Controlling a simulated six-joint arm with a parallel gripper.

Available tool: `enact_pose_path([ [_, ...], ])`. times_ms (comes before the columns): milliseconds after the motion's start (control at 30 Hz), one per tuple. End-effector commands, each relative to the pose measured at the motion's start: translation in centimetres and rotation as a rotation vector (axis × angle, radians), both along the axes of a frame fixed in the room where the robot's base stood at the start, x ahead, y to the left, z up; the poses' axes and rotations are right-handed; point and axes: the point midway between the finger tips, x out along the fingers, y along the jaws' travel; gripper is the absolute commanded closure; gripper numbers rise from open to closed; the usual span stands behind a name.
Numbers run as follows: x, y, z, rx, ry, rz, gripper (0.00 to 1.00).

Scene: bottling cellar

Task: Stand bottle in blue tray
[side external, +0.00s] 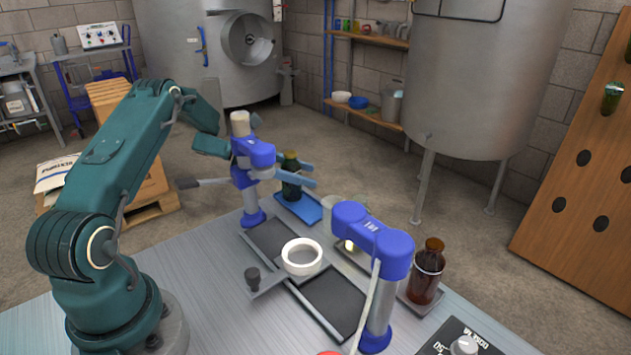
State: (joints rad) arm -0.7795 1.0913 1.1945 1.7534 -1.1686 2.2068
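A dark green bottle (291,190) stands upright over the blue tray (313,212) at the far edge of the table. Its base appears to be at the tray floor, but I cannot tell whether it touches. My gripper (316,177) reaches in from the left, its body largely hidden behind a blue and white machine. Its two light blue fingers lie on either side of the bottle, one in front and one behind. I cannot tell whether they press on it.
The blue and white machine (252,152) stands close beside the bottle. A second blue machine (375,240), a white ring (302,257) and dark trays (333,302) are nearer. A brown bottle (427,274) stands at the right. The table's left part is clear.

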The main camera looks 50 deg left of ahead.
Motion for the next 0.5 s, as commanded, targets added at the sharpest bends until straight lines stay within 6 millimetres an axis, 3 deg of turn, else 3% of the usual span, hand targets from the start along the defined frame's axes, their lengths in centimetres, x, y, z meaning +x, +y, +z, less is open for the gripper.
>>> enact_pose_path([
  [167,-0.7,0.6,0.7,0.001,0.000,0.004,0.32],
  [500,-6.0,4.2,3.4,0.002,-0.001,0.006,0.32],
])
